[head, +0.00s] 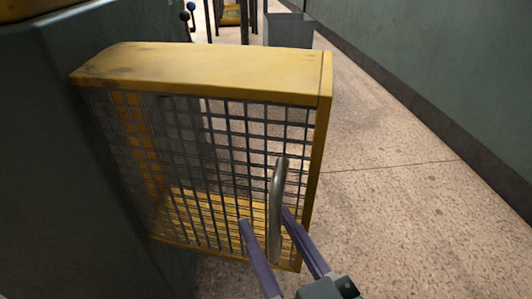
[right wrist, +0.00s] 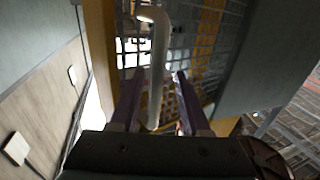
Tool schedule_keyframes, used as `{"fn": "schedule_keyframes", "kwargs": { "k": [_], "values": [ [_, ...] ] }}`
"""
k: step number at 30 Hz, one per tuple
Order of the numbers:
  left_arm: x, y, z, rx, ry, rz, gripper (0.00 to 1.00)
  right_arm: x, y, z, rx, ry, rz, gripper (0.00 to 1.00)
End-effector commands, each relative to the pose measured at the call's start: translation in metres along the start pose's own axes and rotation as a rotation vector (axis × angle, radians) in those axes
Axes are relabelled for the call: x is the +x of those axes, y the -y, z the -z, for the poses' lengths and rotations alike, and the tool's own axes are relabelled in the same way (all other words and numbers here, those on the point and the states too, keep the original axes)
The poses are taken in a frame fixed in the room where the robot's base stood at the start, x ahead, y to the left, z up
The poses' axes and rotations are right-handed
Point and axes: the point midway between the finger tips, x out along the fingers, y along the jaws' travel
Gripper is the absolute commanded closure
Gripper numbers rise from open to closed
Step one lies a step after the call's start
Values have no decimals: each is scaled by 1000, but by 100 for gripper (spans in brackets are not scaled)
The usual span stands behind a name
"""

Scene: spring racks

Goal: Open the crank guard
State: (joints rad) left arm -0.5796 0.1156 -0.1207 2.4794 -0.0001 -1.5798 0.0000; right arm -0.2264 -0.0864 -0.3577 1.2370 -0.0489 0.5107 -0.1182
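The crank guard (head: 215,68) is a yellow box frame with grey wire mesh, set against the dark green machine body on the left. A bent metal handle (head: 278,200) stands upright near the right edge of its mesh front. My right gripper (head: 265,216) is at the handle with its two purple fingers apart. In the right wrist view, the handle (right wrist: 158,60) runs between the fingertips (right wrist: 160,76), with visible space beside it; I see no firm grip. The mesh front appears to sit flush in the frame. My left gripper is out of view.
The green machine body (head: 50,160) stands close on the left. Speckled floor (head: 390,170) is clear to the right of the guard, up to a green wall (head: 450,80). A grey bin (head: 289,30) and levers with dark and blue knobs (head: 190,7) are behind.

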Motion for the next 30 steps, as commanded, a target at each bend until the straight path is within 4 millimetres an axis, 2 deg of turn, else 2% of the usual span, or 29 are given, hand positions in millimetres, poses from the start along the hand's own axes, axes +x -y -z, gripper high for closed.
{"fn": "schedule_keyframes", "kwargs": {
  "k": [9, 11, 21, 25, 30],
  "values": [
    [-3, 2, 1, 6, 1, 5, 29, -6, -1, 2, 1, -1, -1, 53],
    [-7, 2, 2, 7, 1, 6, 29, -14, -1, 2, 0, 1, -1, 53],
    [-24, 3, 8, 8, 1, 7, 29, -81, 0, 2, 0, 3, 0, 53],
    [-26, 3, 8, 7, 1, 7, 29, -95, -1, 1, 0, 1, -1, 53],
    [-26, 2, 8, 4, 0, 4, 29, -100, -1, 0, 0, -1, -1, 53]
  ]
}}
